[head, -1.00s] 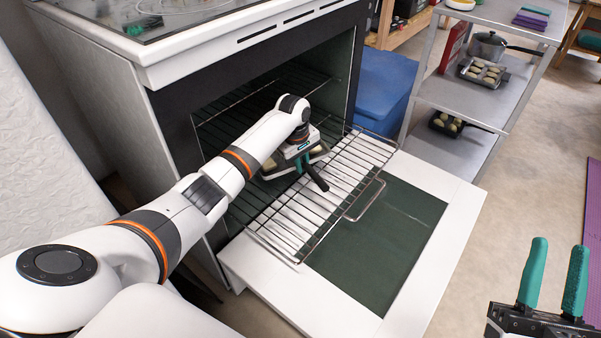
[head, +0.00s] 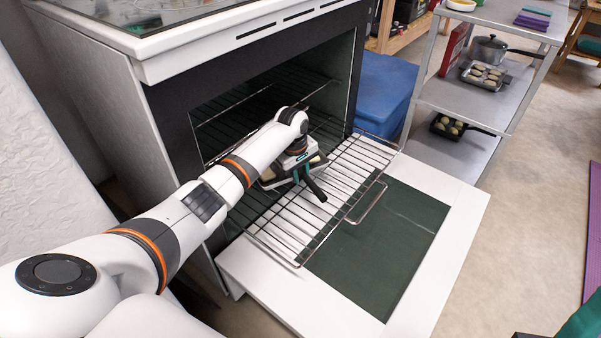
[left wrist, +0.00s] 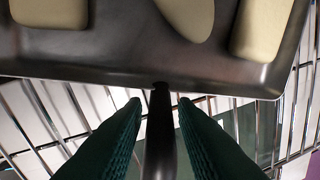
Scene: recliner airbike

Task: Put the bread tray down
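The bread tray (left wrist: 110,50) is a dark, shallow pan with pale bread pieces (left wrist: 185,15) in it and a black handle (head: 314,188). It appears to rest on the pulled-out oven rack (head: 285,225), partly hidden under my left wrist in the head view. My left gripper (left wrist: 158,103) has its two teal fingers on either side of the handle, with a narrow gap visible on each side, so it looks open around it.
The oven door (head: 385,245) lies open below the rack. A blue bin (head: 385,90) stands beside the oven. A metal shelf (head: 470,100) holds a pot (head: 488,48), a bread tray (head: 484,76) and a pan (head: 455,126).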

